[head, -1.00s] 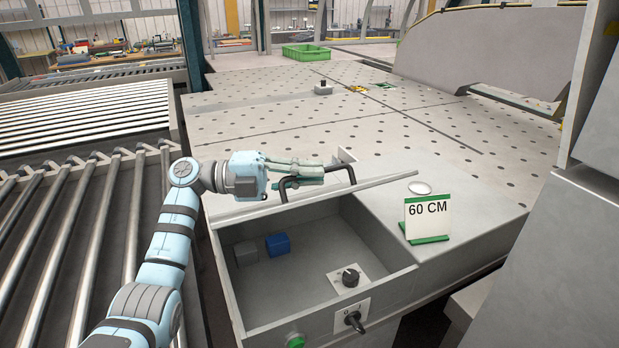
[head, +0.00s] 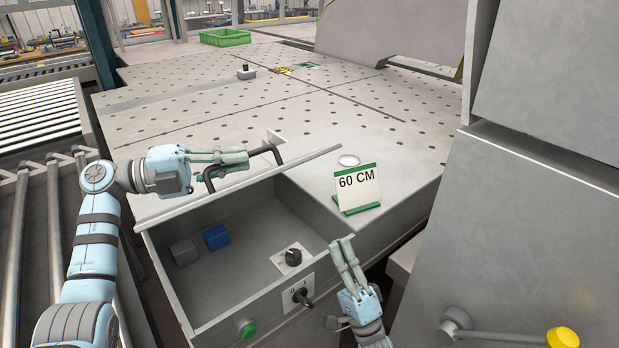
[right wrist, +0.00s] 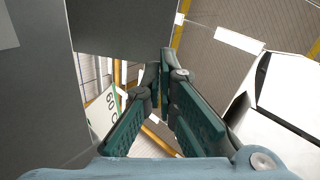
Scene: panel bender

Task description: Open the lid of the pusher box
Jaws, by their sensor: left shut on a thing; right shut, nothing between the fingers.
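The pusher box (head: 158,270) stands open at the front of the perforated table. Its lid (head: 240,185) is raised and seen nearly edge-on along the back of the box. A dark handle (head: 272,152) is on the lid. My left gripper (head: 240,158) is shut on the lid handle. My right gripper (head: 345,245) is shut and empty, in front of the box's right part, below the 60 CM sign. Its closed fingers also show in the right wrist view (right wrist: 165,75).
Inside the box are a blue block (head: 215,237) and a grey block (head: 183,252). The 60 CM sign (head: 357,188) stands on the right. A grey cabinet (head: 540,220) blocks the right side.

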